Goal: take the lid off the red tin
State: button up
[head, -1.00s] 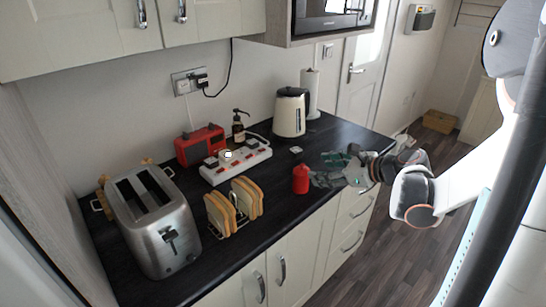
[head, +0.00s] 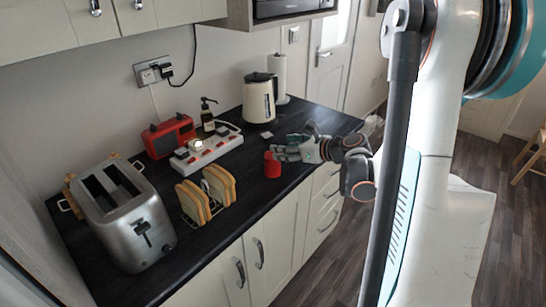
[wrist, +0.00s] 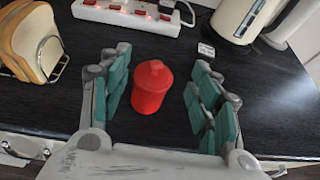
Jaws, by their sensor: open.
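The red tin (head: 272,165) stands upright on the dark worktop near its front edge in the head view. In the wrist view the red tin (wrist: 152,88) has its lid on, with a small round knob (wrist: 153,66) on top. My gripper (head: 287,152) comes in from the right, low over the worktop at the tin. In the wrist view my open gripper (wrist: 158,88) has one set of teal-padded fingers on each side of the tin, with a gap on both sides. The fingers partly hide the tin's top in the head view.
A toast rack with bread (head: 205,192) and a steel toaster (head: 122,215) stand left. A power strip (head: 207,150), red radio (head: 169,136), soap bottle (head: 207,118) and kettle (head: 258,100) line the back. A small white card (wrist: 206,49) lies beyond the right fingers.

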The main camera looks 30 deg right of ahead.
jog(key=b+x, duration=0.1)
jog(key=x, duration=0.1)
jog(key=f+x, duration=0.1)
jog(key=x, duration=0.1)
jog(key=shift+a+b, duration=0.1)
jog(key=shift+b, duration=0.3)
jog(key=shift+w+f, duration=0.1)
jog(key=shift+w, duration=0.25)
jog(key=shift+s+a, duration=0.1)
jog(key=shift+s, duration=0.05)
jog(key=c, duration=1)
